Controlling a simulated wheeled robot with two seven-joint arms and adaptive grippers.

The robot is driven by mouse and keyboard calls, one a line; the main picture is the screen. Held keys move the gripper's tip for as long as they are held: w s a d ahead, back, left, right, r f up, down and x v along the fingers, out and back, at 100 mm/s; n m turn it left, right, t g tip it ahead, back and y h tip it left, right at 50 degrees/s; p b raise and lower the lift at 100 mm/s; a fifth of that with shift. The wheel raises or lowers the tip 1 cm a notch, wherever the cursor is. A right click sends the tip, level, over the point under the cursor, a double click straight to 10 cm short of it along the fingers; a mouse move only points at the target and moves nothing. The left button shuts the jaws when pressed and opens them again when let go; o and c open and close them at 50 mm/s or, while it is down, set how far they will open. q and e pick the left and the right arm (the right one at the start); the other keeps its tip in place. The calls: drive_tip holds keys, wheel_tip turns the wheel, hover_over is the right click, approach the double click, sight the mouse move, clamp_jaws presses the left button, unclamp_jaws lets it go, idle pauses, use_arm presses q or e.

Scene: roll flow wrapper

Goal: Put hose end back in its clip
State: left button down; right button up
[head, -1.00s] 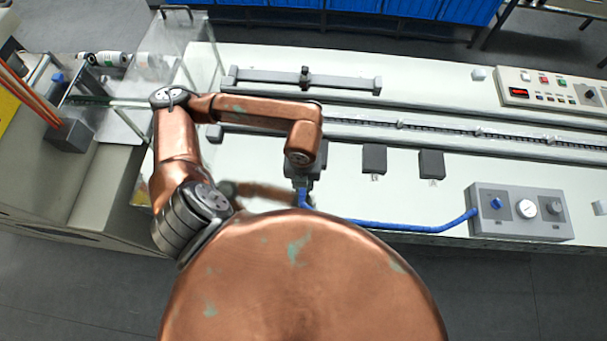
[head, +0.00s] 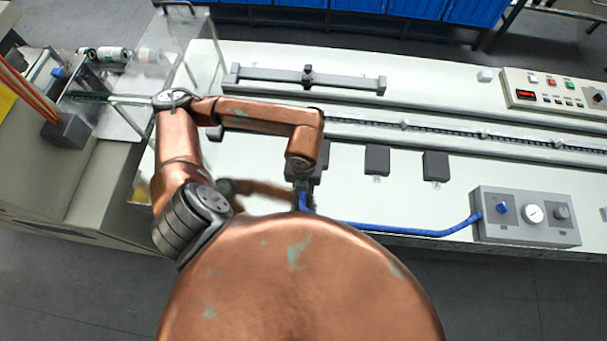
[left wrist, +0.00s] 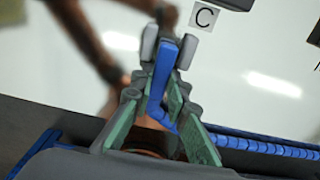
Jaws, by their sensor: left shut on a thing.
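My left gripper (head: 303,186) is over the front strip of the white machine bed, partly covered by my own arm. In the left wrist view its fingers (left wrist: 168,48) are shut on the blue hose end (left wrist: 161,72), which sticks up between the green pads. The hose (head: 400,229) runs right to the grey regulator box (head: 518,232). Two dark blocks (head: 377,160) (head: 436,166) stand on the bed right of the gripper; a third is partly hidden behind it. The left wrist view shows a label C (left wrist: 203,18) beside a dark block (left wrist: 238,3). I cannot tell which part is the clip.
A conveyor channel (head: 470,138) runs behind the blocks, with a grey bar (head: 345,82) farther back. A control panel (head: 555,92) is at the right. A clear guard (head: 185,50) stands at the left. The bed between blocks and regulator box is mostly free.

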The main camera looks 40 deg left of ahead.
use_arm(q)
drive_tip(key=shift+f, duration=0.2)
drive_tip(key=c, duration=1.8)
unclamp_jaws()
wheel_tip(320, 180, up, 12)
